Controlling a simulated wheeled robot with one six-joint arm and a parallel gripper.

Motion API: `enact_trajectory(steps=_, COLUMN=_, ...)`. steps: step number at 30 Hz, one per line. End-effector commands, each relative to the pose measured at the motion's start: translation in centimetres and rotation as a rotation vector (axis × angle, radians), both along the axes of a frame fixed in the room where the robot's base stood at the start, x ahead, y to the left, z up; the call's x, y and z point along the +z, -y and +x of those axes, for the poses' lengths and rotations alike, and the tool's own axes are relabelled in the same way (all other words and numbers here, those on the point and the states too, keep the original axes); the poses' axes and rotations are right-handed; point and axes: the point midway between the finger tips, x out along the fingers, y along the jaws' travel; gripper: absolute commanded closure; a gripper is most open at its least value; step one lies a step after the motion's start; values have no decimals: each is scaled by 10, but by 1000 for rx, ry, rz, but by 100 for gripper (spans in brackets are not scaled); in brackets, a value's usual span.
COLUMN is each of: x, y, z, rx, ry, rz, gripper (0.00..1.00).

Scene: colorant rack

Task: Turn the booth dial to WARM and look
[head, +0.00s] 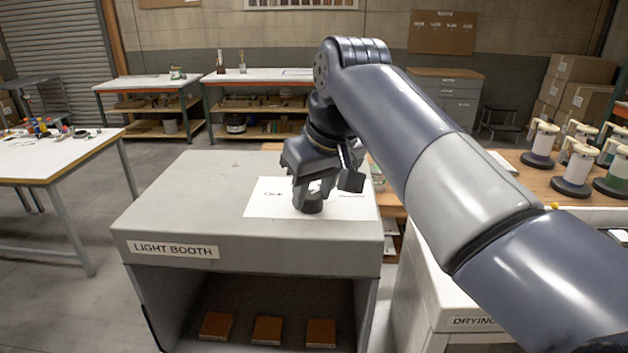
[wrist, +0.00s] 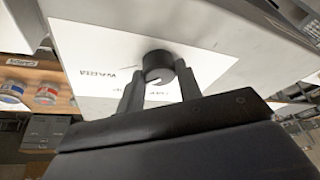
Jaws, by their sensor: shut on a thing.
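The booth dial is a black round knob (head: 311,206) on a white label plate (head: 262,206) on top of the grey light booth (head: 185,200). My gripper (head: 312,190) points down at it, its fingers shut on the knob. In the wrist view the dial (wrist: 158,60) sits between the two fingertips (wrist: 160,84), with a pale curved mark on its face. The word WARM (wrist: 95,77) reads upside down there, left of the dial. Other print on the plate is partly hidden by the fingers. Which setting the dial points to, I cannot tell.
A drying cabinet (head: 450,300) stands to the right under my arm. A white table (head: 60,155) is at left, with open floor between.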

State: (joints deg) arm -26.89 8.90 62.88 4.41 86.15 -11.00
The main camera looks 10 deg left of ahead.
Motion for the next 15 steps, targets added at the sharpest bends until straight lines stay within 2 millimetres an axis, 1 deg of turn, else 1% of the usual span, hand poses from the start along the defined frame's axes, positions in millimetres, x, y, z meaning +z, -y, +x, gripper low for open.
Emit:
enact_trajectory(steps=1, x=4, y=-1, z=-1, rx=-34, ry=1, rz=0, gripper=89)
enact_trajectory(steps=9, x=3, y=-2, z=-1, rx=-224, ry=1, rz=0, gripper=89)
enact_trajectory(steps=15, x=2, y=-2, z=-1, rx=-314, ry=2, rz=1, gripper=89)
